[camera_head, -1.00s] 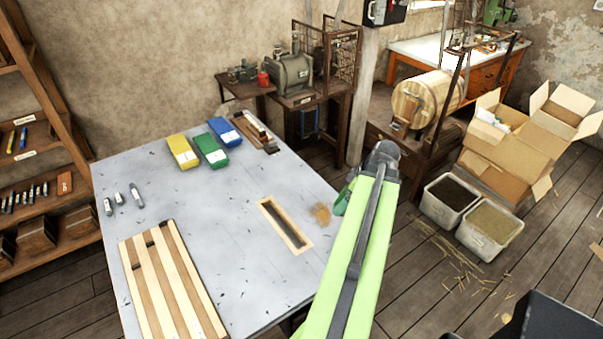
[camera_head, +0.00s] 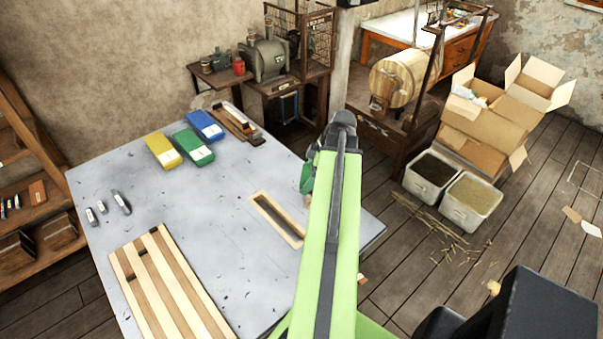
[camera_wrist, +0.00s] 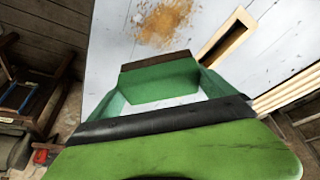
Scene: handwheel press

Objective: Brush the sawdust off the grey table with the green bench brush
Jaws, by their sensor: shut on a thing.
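The green bench brush (camera_wrist: 160,85) is held between the fingers of my gripper (camera_wrist: 162,92) in the wrist view, its brown edge facing the table. Part of the green brush (camera_head: 307,178) shows left of my arm in the head view. A patch of tan sawdust (camera_wrist: 162,22) lies on the grey table (camera_wrist: 115,50), just beyond the brush and apart from it in the picture. In the head view, my arm hides the sawdust on the grey table (camera_head: 210,205). My gripper's fingertips are hidden there too.
A wood-framed slot (camera_head: 277,220) is set in the table beside the sawdust. Wooden slats (camera_head: 165,290), three small grey tools (camera_head: 102,208) and yellow (camera_head: 162,150), green (camera_head: 194,147) and blue (camera_head: 205,125) boxes lie on it. Two bins (camera_head: 470,203) stand on the floor at right.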

